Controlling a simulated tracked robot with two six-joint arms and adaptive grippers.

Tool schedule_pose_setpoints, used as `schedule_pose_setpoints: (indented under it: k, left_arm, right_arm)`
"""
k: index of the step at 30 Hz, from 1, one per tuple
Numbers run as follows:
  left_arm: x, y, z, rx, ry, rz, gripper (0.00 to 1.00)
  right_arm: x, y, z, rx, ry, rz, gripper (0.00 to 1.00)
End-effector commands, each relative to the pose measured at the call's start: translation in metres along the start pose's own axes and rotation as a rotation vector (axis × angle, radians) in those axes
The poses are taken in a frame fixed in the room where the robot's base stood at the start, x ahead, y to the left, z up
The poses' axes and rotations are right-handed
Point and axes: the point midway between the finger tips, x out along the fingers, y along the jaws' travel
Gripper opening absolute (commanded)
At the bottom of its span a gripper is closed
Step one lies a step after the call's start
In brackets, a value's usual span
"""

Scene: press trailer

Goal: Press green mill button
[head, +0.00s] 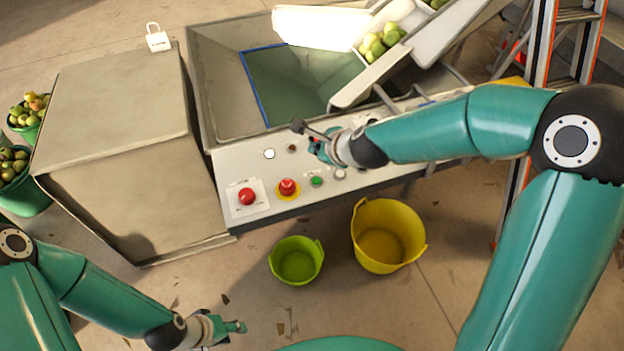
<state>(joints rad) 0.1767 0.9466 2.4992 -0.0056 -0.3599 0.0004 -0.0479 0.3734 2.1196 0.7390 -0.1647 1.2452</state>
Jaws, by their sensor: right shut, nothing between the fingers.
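The green button (316,181) is on the pale control panel (262,224) at the front of the machine, right of a red button on a yellow base (287,187). My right gripper (312,140) is over the panel, a little above the green button in the picture. It is shut and empty; whether it touches the panel I cannot tell. My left gripper (238,327) is low at the lower left, over the floor and away from the panel. It is small, and its finger opening is unclear.
Another red button (247,197) is on the panel's left. A grey box (125,150) stands left of the machine. A lime bucket (296,261) and a yellow bucket (385,236) are on the floor in front. A chute with green fruit (380,42) and an orange-railed ladder (543,45) are at upper right.

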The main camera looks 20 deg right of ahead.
Motion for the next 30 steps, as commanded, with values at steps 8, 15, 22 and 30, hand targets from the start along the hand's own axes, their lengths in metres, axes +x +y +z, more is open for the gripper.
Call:
schedule_pose_setpoints:
  k: [8,15,22,30]
  left_arm:
    - [0.013,-0.005,0.0,0.0,0.0,0.0,0.4]
    - [0.04,-0.014,-0.001,0.0,0.001,0.0,0.4]
    - [0.068,-0.024,-0.001,0.0,0.001,0.0,0.4]
    - [0.081,-0.029,-0.001,0.0,0.001,0.0,0.4]
  right_arm:
    - [0.009,0.006,-0.01,0.002,0.003,-0.002,0.0]
    - [0.03,0.022,-0.026,0.002,0.004,-0.002,0.0]
    - [0.051,0.037,-0.042,0.003,0.004,-0.003,0.0]
    - [0.06,0.044,-0.049,0.002,0.004,-0.003,0.0]
